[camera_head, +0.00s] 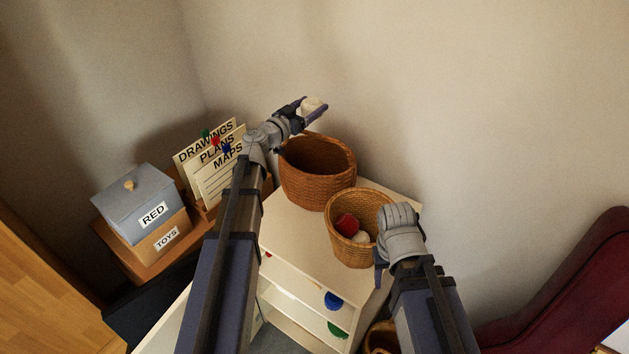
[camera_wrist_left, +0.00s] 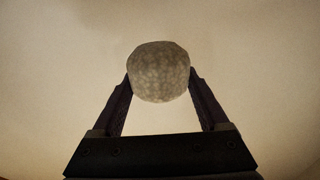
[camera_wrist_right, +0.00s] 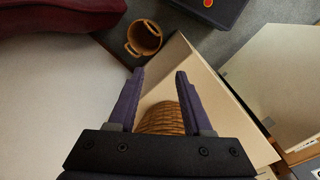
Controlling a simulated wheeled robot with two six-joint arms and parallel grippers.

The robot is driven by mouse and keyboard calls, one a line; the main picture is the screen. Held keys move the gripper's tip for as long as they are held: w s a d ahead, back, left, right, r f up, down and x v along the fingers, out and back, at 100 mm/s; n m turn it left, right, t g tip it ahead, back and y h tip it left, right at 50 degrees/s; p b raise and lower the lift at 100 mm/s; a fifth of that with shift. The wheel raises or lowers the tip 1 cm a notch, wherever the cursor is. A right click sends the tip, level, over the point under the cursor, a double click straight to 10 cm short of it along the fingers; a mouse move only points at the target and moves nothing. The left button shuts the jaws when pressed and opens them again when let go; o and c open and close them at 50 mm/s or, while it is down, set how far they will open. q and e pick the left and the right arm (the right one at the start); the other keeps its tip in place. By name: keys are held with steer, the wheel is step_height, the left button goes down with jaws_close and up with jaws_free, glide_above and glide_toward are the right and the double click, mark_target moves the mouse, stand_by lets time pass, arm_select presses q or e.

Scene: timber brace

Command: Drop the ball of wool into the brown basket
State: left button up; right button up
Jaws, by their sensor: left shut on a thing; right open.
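The ball of wool (camera_head: 312,103) is pale cream. My left gripper (camera_wrist_left: 159,82) is shut on it, and the left wrist view shows the ball (camera_wrist_left: 159,70) between the fingertips against bare wall. In the head view the ball appears just beyond the far rim of the larger, darker brown basket (camera_head: 317,187), raised above it. The visible inside of that basket looks empty. My right gripper (camera_wrist_right: 160,72) is open and empty, beside a smaller, lighter tan basket (camera_head: 350,252). My right wrist partly covers that basket's right side in the head view.
The tan basket holds a red thing (camera_head: 347,225) and a whitish one. Both baskets stand on a pale cabinet top (camera_head: 305,253) near the wall. Another basket (camera_wrist_right: 143,38) is on the floor. Card files (camera_head: 222,165) and labelled boxes (camera_head: 140,205) stand left.

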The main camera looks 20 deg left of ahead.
arm_select(q)
step_height(320, 180, down, 2)
steer(key=shift+f+b, duration=0.1)
steer(key=shift+b, duration=0.6)
steer(key=o, duration=1.2)
steer(key=shift+o, duration=0.2)
steer(key=shift+s, duration=0.1)
steer(key=v, duration=0.7)
steer(key=shift+s+a, duration=0.1)
steer(key=shift+s, duration=0.2)
